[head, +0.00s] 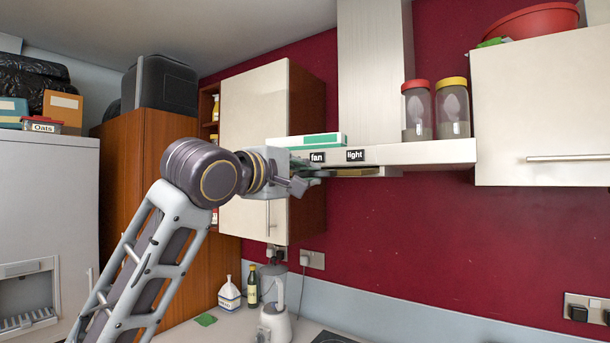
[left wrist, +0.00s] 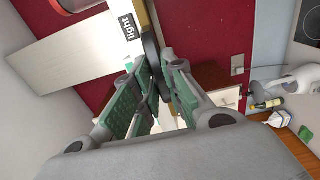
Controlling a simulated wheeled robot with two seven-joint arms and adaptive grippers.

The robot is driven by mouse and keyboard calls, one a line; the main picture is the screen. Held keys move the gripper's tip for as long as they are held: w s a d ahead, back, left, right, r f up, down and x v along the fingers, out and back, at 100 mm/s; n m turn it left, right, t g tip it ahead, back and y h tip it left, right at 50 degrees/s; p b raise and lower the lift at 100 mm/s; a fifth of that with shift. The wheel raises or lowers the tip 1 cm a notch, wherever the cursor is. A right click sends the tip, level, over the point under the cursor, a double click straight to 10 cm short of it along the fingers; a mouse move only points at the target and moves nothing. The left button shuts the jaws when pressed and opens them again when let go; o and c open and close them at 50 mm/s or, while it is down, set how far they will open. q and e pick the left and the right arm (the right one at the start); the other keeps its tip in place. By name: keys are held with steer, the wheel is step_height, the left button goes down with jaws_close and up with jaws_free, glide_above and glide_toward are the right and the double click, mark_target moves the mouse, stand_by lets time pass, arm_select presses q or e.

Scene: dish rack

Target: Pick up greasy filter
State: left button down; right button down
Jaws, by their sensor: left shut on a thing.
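The greasy filter (head: 355,172) looks like a thin tan slab under the front edge of the cooker hood, below the "light" label. Much of it is hidden by the hood. My left gripper (head: 315,176) is at the hood's lower left edge, at the left end of the slab. In the left wrist view my left gripper (left wrist: 156,72) has its green-padded fingers close together just below the hood's "light" label. It is shut on what seems to be the filter's edge; the contact itself is mostly hidden. My right gripper is not in view.
The cooker hood (head: 430,154) carries a green box (head: 308,140) and two jars (head: 417,112). A wall cabinet (head: 252,130) stands close behind my left gripper, another cabinet (head: 540,110) at the right. A kettle-like white appliance (head: 275,322) and bottle (head: 252,288) stand below on the counter. The red wall area is clear.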

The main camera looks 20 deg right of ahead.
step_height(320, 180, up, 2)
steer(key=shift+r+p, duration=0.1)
steer(key=shift+p, duration=0.9)
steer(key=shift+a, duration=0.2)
